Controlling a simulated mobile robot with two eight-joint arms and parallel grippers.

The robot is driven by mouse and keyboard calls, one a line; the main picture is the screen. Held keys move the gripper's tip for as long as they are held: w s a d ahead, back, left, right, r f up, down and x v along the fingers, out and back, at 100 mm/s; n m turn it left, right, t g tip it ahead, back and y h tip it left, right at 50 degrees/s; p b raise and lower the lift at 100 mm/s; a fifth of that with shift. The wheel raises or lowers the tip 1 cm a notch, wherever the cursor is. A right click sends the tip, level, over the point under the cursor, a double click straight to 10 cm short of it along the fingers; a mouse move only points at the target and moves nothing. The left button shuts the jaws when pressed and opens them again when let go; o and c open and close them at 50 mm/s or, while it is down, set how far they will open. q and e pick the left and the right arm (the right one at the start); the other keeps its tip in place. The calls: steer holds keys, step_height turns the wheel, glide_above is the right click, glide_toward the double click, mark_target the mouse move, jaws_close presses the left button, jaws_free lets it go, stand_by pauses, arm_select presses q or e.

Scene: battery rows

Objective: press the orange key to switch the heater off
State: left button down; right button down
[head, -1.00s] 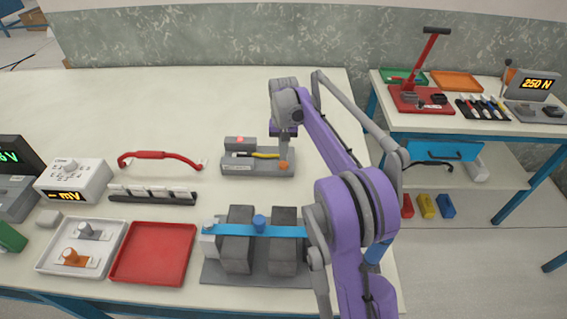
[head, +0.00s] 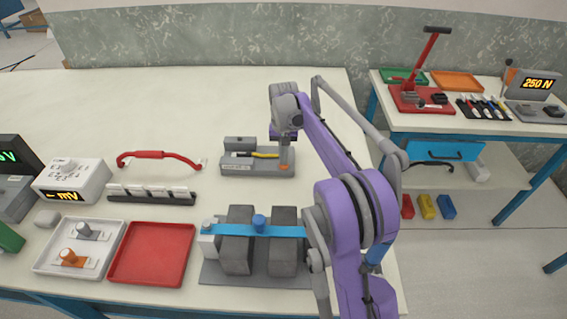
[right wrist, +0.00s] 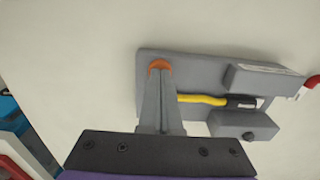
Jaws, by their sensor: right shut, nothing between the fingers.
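The heater (head: 250,170) is a grey base on the table with grey blocks at its back and a yellow-handled tool (head: 264,155) lying on it. The orange key (head: 284,168) is at its right front corner and looks pushed low into the base. My right gripper (head: 284,160) is shut and empty, pointing down with its tips on the key. The right wrist view shows the fingertips (right wrist: 159,74) covering part of the orange key (right wrist: 160,64). The lamp (head: 240,140) on the back block is dark. My left gripper is not in view.
A clamp with a blue strap (head: 258,231) stands in front of the heater. A red tray (head: 152,252), a white tray (head: 98,237), a meter (head: 74,180) and a red cable (head: 160,155) lie to the left. The table behind the heater is clear.

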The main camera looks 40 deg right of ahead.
steer(key=shift+r+p, duration=2.05)
steer(key=shift+r, duration=0.95)
steer(key=shift+f, duration=0.1)
